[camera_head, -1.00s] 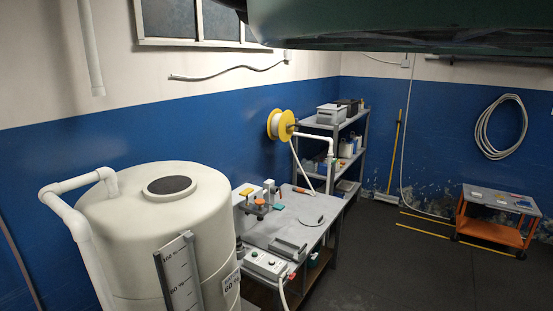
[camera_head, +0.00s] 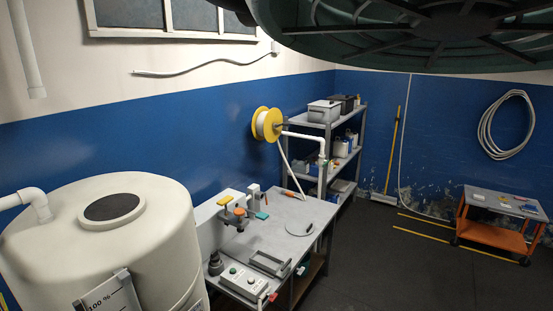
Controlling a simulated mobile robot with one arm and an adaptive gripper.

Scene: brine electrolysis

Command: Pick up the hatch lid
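A flat round grey disc (camera_head: 299,229) with a small dark mark at its right edge lies on the grey bench top (camera_head: 262,238). It looks like the hatch lid, though it is small in view. A large pale tank (camera_head: 130,250) stands at the lower left. The round hatch (camera_head: 112,208) on its top shows dark inside a pale rim. My gripper is not in view, and nothing is seen touching the disc.
A control box (camera_head: 244,282), a grey tray and small tools share the bench. Behind are a shelf rack (camera_head: 328,150) and a yellow reel (camera_head: 267,124). An orange cart (camera_head: 497,232) stands right. A dark green ribbed round thing (camera_head: 430,30) fills the top right. Floor between is clear.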

